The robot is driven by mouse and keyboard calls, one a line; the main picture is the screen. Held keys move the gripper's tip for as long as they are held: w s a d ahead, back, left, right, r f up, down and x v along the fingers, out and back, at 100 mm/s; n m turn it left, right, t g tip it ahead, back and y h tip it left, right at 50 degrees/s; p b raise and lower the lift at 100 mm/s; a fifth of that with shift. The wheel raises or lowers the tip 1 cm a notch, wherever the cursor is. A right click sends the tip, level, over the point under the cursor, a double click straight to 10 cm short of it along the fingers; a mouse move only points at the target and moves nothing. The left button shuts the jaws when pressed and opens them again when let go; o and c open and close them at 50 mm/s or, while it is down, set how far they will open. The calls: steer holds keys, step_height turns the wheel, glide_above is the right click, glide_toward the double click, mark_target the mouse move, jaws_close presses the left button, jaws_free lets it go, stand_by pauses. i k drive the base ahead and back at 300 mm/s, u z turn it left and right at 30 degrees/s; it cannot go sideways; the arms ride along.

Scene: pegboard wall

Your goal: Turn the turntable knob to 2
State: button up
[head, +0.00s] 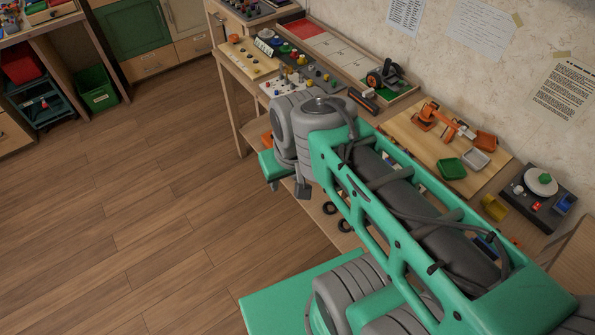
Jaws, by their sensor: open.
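The turntable (534,201) is a dark box near the right end of the workbench, against the wall. A round white platter (541,181) with a small green item on it sits on top. Small white and red parts and a blue block (563,204) show on the box. I cannot tell which part is the knob, and no number is readable. My gripper (288,188) is open at the bench's front edge, far left of the turntable. Its fingers are small and partly hidden by my wrist. Nothing shows held in it.
My green arm crosses the bench and hides much of its front. A wooden board (415,132) with an orange toy arm, a green tray (452,168) and a yellow bin (494,207) stand left of the turntable. Button panels lie further back. The wooden floor (150,220) at left is clear.

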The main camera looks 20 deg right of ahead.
mark_target(519, 188)
steer(key=u, duration=0.15)
steer(key=k, duration=0.5)
steer(key=u, duration=1.3)
steer(key=i, duration=0.65)
steer(key=z, duration=2.15)
steer(key=k, duration=0.1)
steer(key=z, duration=1.9)
steer(key=i, duration=0.45)
steer(key=z, duration=0.15)
